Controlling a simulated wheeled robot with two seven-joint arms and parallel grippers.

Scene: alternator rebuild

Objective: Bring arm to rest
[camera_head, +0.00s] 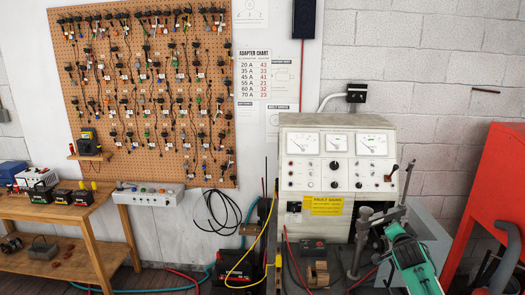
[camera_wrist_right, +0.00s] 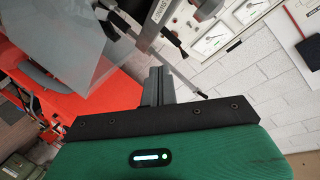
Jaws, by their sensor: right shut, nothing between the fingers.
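My right gripper (camera_wrist_right: 158,80) shows in the right wrist view as grey fingers closed together with nothing between them, beyond a green housing with a black edge. The green body at the lower right of the head view appears to be part of my right arm, beside the test bench (camera_head: 337,135); its fingers are hard to make out there. A grey metal post with a cross arm (camera_head: 360,240) stands just left of it. My left gripper is not in view.
The bench has dials and a yellow label (camera_head: 324,205). A red cabinet (camera_head: 492,165) stands at the right. A pegboard (camera_head: 145,95) of adapters hangs behind a wooden table (camera_head: 75,213) with batteries. A dark battery (camera_head: 236,267), hoses and cables lie low in the middle.

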